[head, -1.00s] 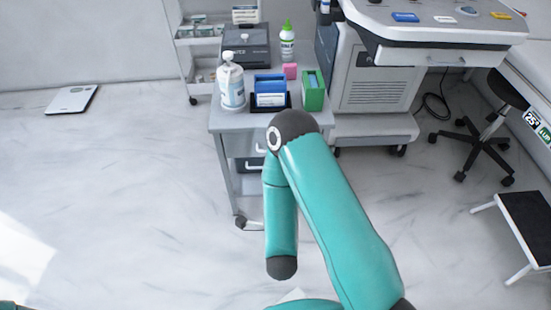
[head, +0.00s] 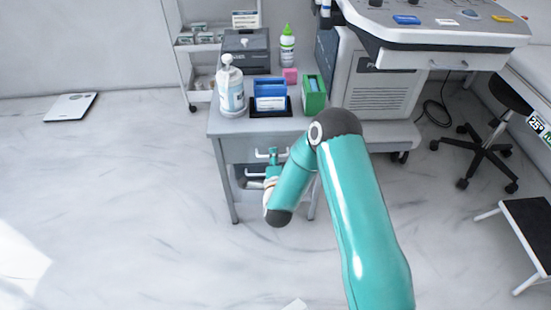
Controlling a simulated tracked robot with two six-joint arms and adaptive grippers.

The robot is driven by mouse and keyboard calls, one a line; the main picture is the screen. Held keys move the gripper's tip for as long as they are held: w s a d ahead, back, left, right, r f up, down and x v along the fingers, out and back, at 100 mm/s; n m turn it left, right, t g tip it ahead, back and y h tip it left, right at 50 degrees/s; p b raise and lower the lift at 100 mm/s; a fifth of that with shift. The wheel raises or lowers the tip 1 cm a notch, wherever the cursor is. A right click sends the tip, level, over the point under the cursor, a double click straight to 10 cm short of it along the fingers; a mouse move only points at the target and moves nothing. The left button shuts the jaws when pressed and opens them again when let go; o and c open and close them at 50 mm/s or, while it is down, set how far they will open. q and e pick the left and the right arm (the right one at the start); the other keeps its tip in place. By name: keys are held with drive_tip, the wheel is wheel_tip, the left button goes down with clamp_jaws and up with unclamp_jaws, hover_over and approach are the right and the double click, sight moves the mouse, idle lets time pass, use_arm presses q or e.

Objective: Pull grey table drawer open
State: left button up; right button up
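The grey table (head: 225,126) stands in the upper middle of the head view. Its drawer (head: 237,150) is under the top and looks shut, with a pale bar handle (head: 262,155) on its front. My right gripper (head: 273,155) is small, in front of the drawer front and overlapping the handle in the picture. Whether it touches the handle, and whether its fingers are open or shut, cannot be made out. My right arm hides the right part of the drawer front. My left gripper is not in view.
On the table top stand a pump bottle (head: 231,88), a blue box (head: 270,94), a green box (head: 314,96), a pink block (head: 290,75), a green-capped bottle (head: 287,46) and a dark device (head: 245,52). A medical cart (head: 380,90) stands close right.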

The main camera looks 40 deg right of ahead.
drive_tip(key=shift+w, duration=0.1)
clamp_jaws()
